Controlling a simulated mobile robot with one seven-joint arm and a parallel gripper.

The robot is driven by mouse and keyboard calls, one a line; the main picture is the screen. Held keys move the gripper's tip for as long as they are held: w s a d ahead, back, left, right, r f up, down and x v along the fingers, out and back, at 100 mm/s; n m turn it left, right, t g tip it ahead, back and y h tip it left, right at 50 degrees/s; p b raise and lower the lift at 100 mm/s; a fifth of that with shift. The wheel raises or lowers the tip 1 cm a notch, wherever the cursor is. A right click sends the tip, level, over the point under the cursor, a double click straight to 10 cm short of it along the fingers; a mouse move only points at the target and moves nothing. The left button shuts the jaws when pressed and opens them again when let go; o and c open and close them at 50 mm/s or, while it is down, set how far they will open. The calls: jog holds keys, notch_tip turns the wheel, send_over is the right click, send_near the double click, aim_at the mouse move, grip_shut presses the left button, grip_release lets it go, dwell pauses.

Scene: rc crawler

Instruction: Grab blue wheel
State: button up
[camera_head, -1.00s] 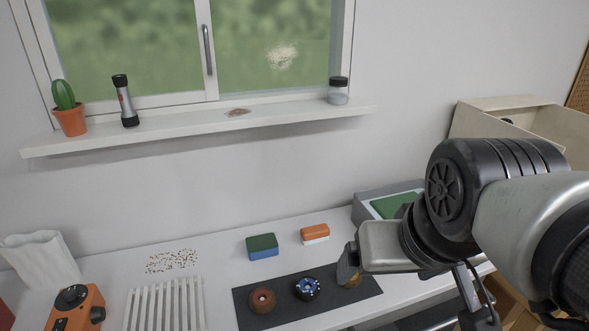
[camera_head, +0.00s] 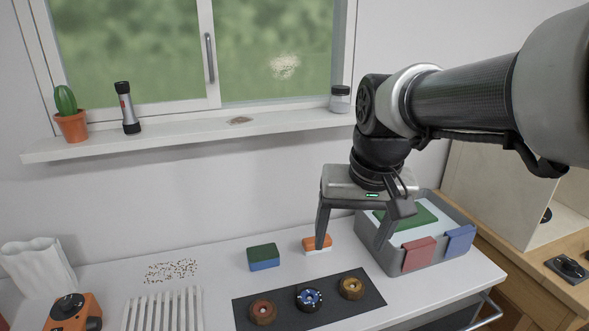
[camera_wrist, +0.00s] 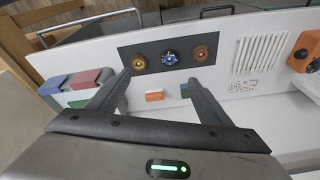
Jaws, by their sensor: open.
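The blue wheel (camera_head: 309,298) is the middle one of three small wheels on a dark mat (camera_head: 240,317). It has a dark tyre and a blue and white hub. In the wrist view the blue wheel (camera_wrist: 170,57) lies beyond my fingertips, between their lines. A wheel with a reddish hub (camera_head: 262,311) lies to its left and a yellow-brown wheel (camera_head: 351,287) to its right. My gripper (camera_head: 349,248) is open and empty, pointing down above the table, behind the mat and apart from the wheels. Its two fingers (camera_wrist: 164,78) are spread wide.
An orange and white block (camera_head: 318,251) and a green and blue block (camera_head: 263,257) lie behind the mat. A grey bin (camera_head: 437,261) with red and blue tabs stands right of my gripper. A white slatted rack (camera_head: 165,310) lies left. The window sill (camera_head: 200,137) juts above.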

jog(key=w+a+f+g+b, duration=0.1)
jog(key=w+a+f, duration=0.2)
jog(key=w+f, duration=0.2)
jog(key=w+a+f+g, duration=0.2)
jog(key=w+a+f, duration=0.1)
jog(key=w+f, duration=0.2)
jog(key=b, duration=0.2)
send_over(309, 299)
jog(key=shift+h, duration=0.3)
jog(key=f, duration=1.1)
jog(key=shift+w+a+f, duration=0.1)
jog(key=shift+w+f, duration=0.15)
jog(key=shift+s+f+b, duration=0.2)
jog(key=shift+f+b, duration=0.1)
jog(key=shift+f, duration=2.85)
jog(key=c, duration=1.1)
